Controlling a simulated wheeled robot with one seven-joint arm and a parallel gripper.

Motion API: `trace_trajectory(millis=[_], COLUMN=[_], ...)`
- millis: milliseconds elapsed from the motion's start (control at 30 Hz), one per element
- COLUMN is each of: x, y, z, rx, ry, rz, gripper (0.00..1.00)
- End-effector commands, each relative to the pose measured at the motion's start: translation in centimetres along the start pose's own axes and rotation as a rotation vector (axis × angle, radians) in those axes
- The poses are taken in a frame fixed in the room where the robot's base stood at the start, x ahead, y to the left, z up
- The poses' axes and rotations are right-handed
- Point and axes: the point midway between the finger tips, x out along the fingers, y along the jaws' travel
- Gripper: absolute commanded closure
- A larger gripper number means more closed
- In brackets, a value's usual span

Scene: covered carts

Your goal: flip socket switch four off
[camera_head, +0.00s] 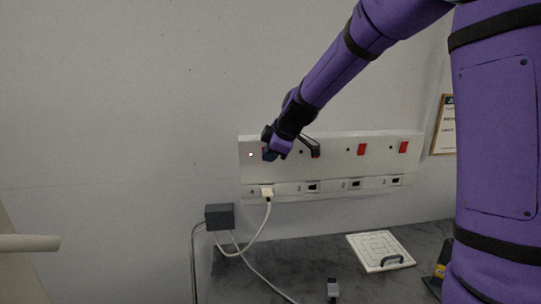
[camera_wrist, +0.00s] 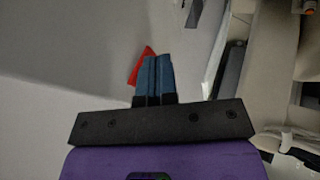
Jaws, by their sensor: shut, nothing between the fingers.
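A long white socket panel (camera_head: 330,141) is fixed to the wall, with red rocker switches along its upper row. My gripper (camera_head: 267,154) is at the leftmost switch, above the socket with a white plug in it, and largely hides that switch. The small light (camera_head: 250,154) left of it glows. In the wrist view my blue fingers (camera_wrist: 153,77) are shut together and empty. The red switch (camera_wrist: 139,68) shows just beside and behind their tips; I cannot tell whether they touch it.
Other red switches (camera_head: 362,149) sit further right on the panel. A white plug (camera_head: 267,192) has a cable running to a dark adapter box (camera_head: 219,217). Below is a grey surface (camera_head: 310,255) with a white square board (camera_head: 381,250). A framed notice hangs at right.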

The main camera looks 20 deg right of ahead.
Motion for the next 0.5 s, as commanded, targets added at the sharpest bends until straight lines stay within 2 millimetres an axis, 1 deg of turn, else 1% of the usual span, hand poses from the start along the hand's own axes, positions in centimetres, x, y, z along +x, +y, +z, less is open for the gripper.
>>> trace_trajectory(millis=[200,367,500], x=[0.03,0.62,0.96], y=[0.03,0.44,0.29], z=[0.03,0.24,0.45], rx=[0.000,0.002,0.003], ry=[0.000,0.000,-0.001], rz=[0.000,0.000,0.002], gripper=[1.00,1.00,1.00])
